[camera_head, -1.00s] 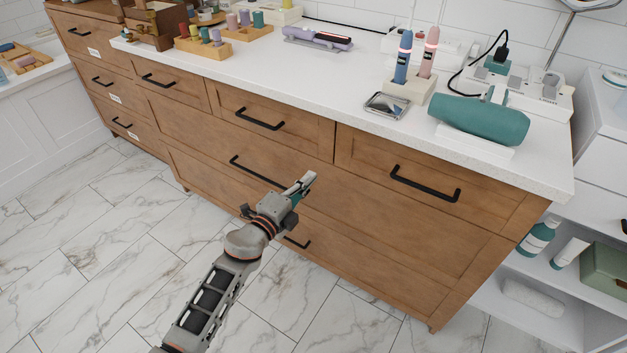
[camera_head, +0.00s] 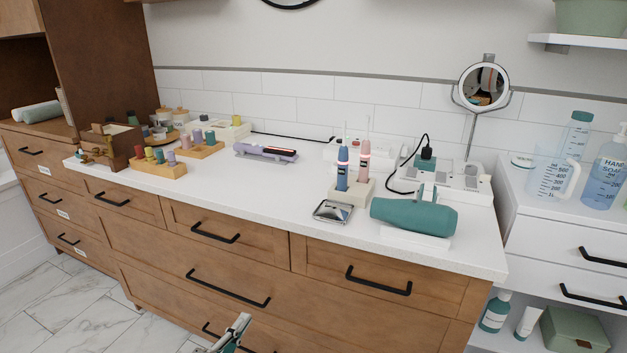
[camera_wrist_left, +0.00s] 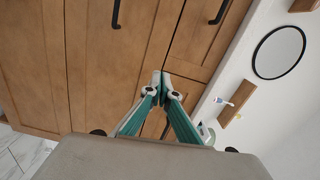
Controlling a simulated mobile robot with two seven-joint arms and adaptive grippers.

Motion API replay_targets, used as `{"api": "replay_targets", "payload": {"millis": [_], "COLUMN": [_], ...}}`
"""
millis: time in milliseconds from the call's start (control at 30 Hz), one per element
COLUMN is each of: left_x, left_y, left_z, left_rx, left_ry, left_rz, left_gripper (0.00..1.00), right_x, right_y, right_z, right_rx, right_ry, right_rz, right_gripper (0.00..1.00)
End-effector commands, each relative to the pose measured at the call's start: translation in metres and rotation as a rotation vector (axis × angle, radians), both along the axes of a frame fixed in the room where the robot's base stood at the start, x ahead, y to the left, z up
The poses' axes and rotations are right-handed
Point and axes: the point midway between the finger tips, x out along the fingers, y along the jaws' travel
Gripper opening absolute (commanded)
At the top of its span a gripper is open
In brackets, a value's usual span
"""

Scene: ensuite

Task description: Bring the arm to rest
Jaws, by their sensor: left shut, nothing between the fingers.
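My left gripper (camera_head: 238,328) shows at the bottom edge of the head view, in front of the wooden drawer cabinet (camera_head: 330,300). Only its finger end is in the picture; the rest of the arm is below the frame. In the left wrist view the two teal-sided fingers (camera_wrist_left: 161,80) meet at their tips, shut with nothing between them. The cabinet's drawer fronts (camera_wrist_left: 110,70) lie beyond them there. My right gripper is in neither view.
The white countertop (camera_head: 270,192) holds a teal hair dryer (camera_head: 412,215), two electric toothbrushes in a stand (camera_head: 352,190), a small metal dish (camera_head: 333,211) and wooden holders (camera_head: 160,170). Black handles (camera_head: 378,281) stick out from the drawers. Shelves (camera_head: 530,215) stand at the right. Marble floor (camera_head: 110,338) shows lower left.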

Motion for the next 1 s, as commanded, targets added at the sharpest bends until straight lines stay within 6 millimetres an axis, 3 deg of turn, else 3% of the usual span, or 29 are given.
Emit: {"api": "replay_targets", "payload": {"millis": [33,200,467,600,700,833,1000], "left_x": [-0.009,-0.066,-0.185,-0.257,-0.297,-0.327,-0.334], "left_y": [0.004,0.022,0.034,0.026,0.019,0.013,0.011], "left_z": [0.024,0.04,0.015,-0.004,-0.013,-0.02,-0.024], "left_rx": [-0.055,-0.331,-0.749,-0.931,-1.021,-1.087,-1.105], "left_ry": [0.0,0.126,0.454,0.65,0.76,0.842,0.865], "left_rz": [0.019,0.118,0.292,0.383,0.433,0.471,0.482], "left_gripper": [0.0,0.0,0.0,0.0,0.0,0.0,0.0], "right_x": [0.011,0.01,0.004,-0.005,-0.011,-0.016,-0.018], "right_y": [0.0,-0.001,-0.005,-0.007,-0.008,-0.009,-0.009], "right_z": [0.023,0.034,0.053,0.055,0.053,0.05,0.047], "right_rx": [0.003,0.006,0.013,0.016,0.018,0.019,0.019], "right_ry": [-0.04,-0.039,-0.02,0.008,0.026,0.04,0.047], "right_rz": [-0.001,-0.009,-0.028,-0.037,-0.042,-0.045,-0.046], "right_gripper": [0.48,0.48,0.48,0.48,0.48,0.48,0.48]}}
